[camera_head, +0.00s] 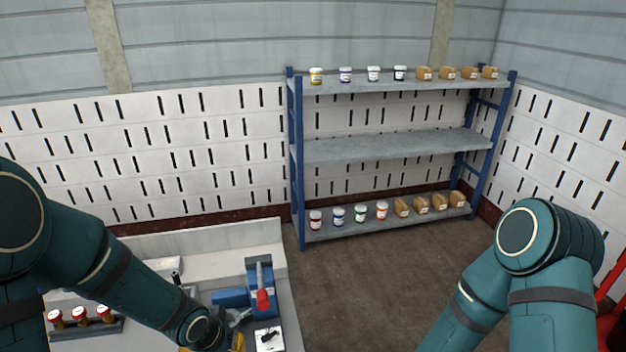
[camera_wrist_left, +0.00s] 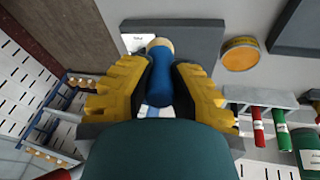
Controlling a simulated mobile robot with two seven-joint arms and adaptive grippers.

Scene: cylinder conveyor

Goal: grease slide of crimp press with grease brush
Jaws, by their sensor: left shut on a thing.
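My left gripper (camera_wrist_left: 160,75) has its yellow fingers on both sides of a blue handle with a tan end, which looks like the grease brush (camera_wrist_left: 159,73); it is shut on it. Its bristles are not visible. In the head view the left gripper (camera_head: 238,340) is at the bottom edge, partly cut off, just left of and in front of the blue machine with a red lever, which appears to be the crimp press (camera_head: 260,277). The slide cannot be made out. My right arm shows at the right, but its gripper is out of view.
A light workbench (camera_head: 225,240) carries red-capped items in a rack (camera_head: 82,318) at left and a white card (camera_head: 268,339) near the press. The wrist view shows a round yellow tin (camera_wrist_left: 239,54) and red and green cylinders. A blue-framed shelf (camera_head: 395,150) stands behind.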

